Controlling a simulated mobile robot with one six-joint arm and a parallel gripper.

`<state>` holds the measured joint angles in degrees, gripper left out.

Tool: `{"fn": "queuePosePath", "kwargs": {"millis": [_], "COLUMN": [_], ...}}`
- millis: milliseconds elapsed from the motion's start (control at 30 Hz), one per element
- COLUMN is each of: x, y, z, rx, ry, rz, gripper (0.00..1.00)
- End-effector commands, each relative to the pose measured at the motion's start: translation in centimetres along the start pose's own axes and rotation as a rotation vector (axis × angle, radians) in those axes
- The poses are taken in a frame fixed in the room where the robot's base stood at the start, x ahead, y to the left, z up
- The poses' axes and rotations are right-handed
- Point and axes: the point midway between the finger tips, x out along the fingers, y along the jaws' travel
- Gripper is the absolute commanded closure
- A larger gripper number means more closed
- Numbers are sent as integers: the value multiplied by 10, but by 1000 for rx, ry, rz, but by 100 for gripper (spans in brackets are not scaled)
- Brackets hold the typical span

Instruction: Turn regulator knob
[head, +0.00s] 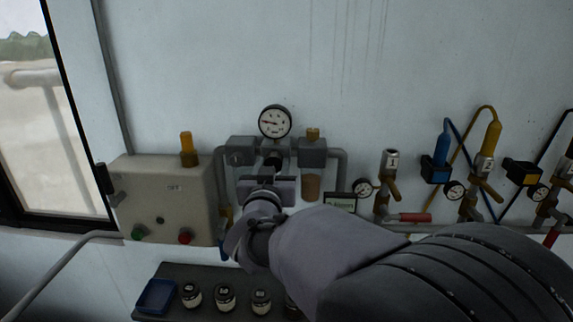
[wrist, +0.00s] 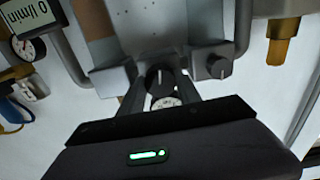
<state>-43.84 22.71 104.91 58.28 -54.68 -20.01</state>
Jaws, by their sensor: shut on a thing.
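The dark regulator knob (wrist: 159,79) shows in the wrist view between my two fingers. My gripper (wrist: 160,88) is shut on it, one finger on each side. A pale round face with dark marks (wrist: 166,103) shows between the fingers just below the knob; I cannot tell what it belongs to. In the head view my gripper (head: 272,172) is at the regulator, below the round white pressure gauge (head: 275,121). There my gripper and wrist hide most of the knob.
A second dark knob (wrist: 218,66) sits on a grey block close beside my gripper. A beige control box (head: 165,200) is at left. Valves with a red handle (head: 412,217) and blue and yellow fittings are at right. A shelf below holds a blue tray (head: 157,296) and several jars.

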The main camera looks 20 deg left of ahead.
Motion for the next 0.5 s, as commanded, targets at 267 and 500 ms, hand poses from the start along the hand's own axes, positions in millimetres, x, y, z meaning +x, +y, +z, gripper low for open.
{"fn": "queuePosePath", "kwargs": {"millis": [267, 500], "x": [0, 0], "y": [0, 0], "z": [1, 0], "rx": [-1, 0], "ry": [-1, -1], "rz": [0, 0], "gripper": [100, 39]}}
